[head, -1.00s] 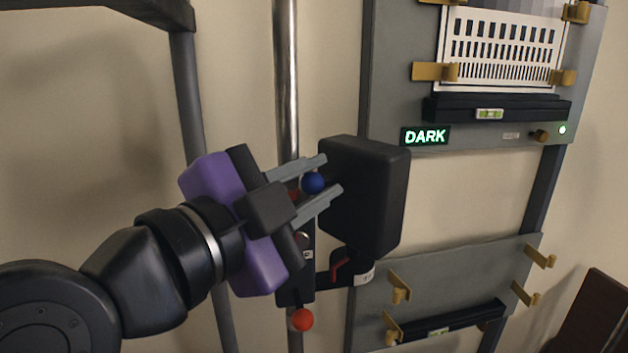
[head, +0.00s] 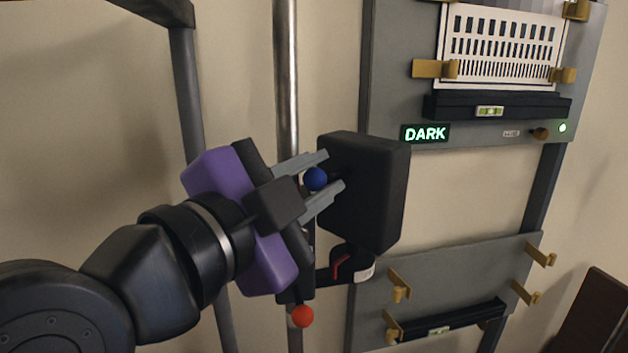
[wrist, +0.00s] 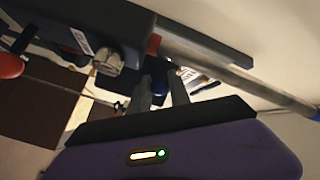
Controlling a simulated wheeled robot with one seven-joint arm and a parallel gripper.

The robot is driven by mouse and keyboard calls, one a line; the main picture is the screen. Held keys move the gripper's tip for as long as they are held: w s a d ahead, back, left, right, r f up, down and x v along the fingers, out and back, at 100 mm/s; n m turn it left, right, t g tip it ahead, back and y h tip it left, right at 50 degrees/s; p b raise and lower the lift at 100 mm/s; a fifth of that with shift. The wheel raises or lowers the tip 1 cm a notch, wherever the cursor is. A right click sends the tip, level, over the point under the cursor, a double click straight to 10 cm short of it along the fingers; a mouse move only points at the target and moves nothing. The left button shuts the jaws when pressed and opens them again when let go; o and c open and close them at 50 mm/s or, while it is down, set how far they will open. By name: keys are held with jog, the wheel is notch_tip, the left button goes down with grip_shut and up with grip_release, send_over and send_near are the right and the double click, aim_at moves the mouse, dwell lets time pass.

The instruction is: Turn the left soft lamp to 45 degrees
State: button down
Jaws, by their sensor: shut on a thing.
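The left soft lamp (head: 365,195) is a black box on a short bracket (head: 345,268) with a pale scale ring and a red pointer, beside the upright steel pole (head: 286,85). A blue ball knob (head: 316,179) is at the lamp's left side. My gripper (head: 333,171) reaches in from the left, its two grey fingers shut on the blue knob. In the wrist view the blue knob (wrist: 160,82) shows between the fingers. The scale's reading is too small to tell.
A red ball knob (head: 303,316) hangs low by the pole. Right of the lamp stands a grey panel (head: 395,60) with brass clips, a white slotted chart (head: 500,45) and a lit DARK sign (head: 425,133). A lower panel (head: 460,275) has more clips. A brown board (head: 590,320) is at the lower right.

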jog(key=shift+s+d+f+n+t+y+b, duration=0.25)
jog(key=shift+d+n+t+y+b, duration=0.25)
jog(key=shift+y, duration=0.5)
jog(key=shift+s+d+r+n+y+b, duration=0.15)
jog(key=shift+n+y+b, duration=0.15)
jog(key=shift+n+y, duration=0.45)
jog(key=c, duration=1.5)
grip_release()
jog(key=shift+s, duration=0.1)
jog(key=b+v, duration=0.2)
jog(key=v, duration=0.5)
jog(key=shift+s, duration=0.3)
